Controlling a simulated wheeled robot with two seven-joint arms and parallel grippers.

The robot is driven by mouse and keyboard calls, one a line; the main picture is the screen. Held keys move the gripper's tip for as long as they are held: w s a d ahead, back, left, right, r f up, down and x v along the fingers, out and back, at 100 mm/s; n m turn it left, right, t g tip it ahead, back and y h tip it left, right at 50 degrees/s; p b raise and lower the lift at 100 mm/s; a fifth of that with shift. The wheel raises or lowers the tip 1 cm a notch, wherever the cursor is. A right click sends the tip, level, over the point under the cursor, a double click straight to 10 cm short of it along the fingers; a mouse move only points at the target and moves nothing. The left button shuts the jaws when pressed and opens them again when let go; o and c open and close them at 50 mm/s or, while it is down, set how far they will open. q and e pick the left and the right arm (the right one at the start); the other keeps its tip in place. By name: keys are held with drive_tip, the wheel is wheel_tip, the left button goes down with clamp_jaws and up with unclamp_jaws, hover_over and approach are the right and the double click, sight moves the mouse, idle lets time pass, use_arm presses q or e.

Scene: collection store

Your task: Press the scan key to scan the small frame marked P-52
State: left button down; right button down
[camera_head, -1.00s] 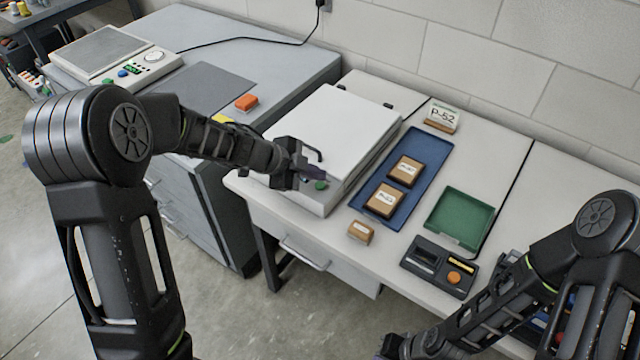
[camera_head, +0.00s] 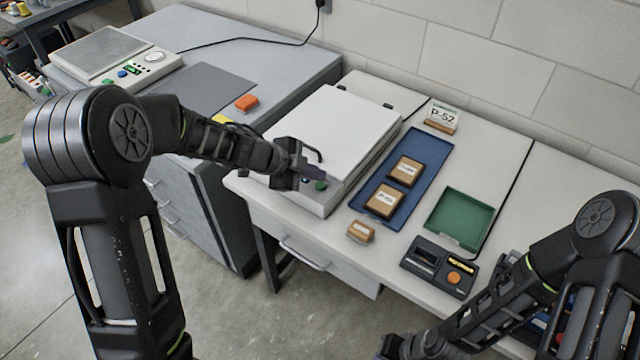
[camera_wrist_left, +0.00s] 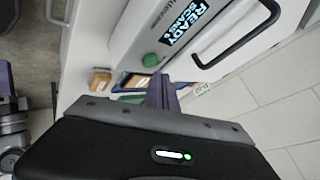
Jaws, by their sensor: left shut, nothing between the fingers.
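The white scanner (camera_head: 330,135) stands on the white table with its lid down. A card marked P-52 (camera_head: 443,115) stands in a wooden holder at the back. The scanner's inside is hidden. My right gripper (camera_head: 396,346) is low at the bottom edge.
A blue tray (camera_head: 424,151) holds two small wooden frames with blurred labels. A small wooden block (camera_head: 361,231) lies in front of it.

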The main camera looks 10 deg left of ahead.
use_arm(q)
drive_tip(key=shift+f, duration=0.15)
idle(0.5)
drive_tip(key=shift+f, duration=0.25)
